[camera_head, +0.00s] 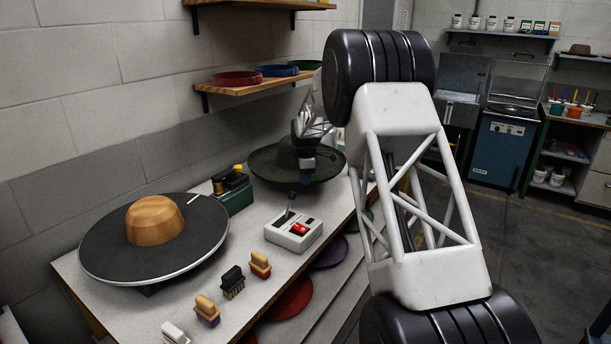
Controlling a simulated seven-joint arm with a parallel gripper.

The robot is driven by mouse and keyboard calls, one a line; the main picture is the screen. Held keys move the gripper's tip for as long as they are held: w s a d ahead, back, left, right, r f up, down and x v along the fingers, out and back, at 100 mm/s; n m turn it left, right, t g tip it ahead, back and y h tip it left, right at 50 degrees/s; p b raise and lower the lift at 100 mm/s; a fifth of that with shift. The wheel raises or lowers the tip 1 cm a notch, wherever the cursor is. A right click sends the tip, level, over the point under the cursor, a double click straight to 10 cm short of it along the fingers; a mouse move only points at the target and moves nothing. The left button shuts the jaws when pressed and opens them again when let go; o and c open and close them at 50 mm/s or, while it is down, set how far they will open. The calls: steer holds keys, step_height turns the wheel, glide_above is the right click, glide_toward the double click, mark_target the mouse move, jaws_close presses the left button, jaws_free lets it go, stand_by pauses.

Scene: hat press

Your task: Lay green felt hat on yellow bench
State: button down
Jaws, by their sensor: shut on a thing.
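A dark green felt hat (265,161) with a wide round brim is at the far end of the work bench. My gripper (304,172) is at the hat, in front of its crown, and is shut on it. The fingertips are small and partly hidden against the dark felt. I cannot tell whether the brim touches the bench top or hangs just above it. The bench (212,284) has a pale grey top, with yellow showing on its frame at the lower left. My arm hides the area to the right of the hat.
On the bench stand a wide dark disc (108,238) with a wooden crown block (154,219), a control box (294,233) with a lever, a green and black device (233,190) and several brushes (233,281). Coloured hats lie on a shelf below. A wall shelf (255,87) hangs above.

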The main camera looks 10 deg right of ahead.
glide_above(306, 210)
steer(key=shift+w+f, duration=0.1)
steer(key=shift+f, duration=5)
steer(key=c, duration=1.1)
jaws_free()
steer(key=shift+r, duration=3.9)
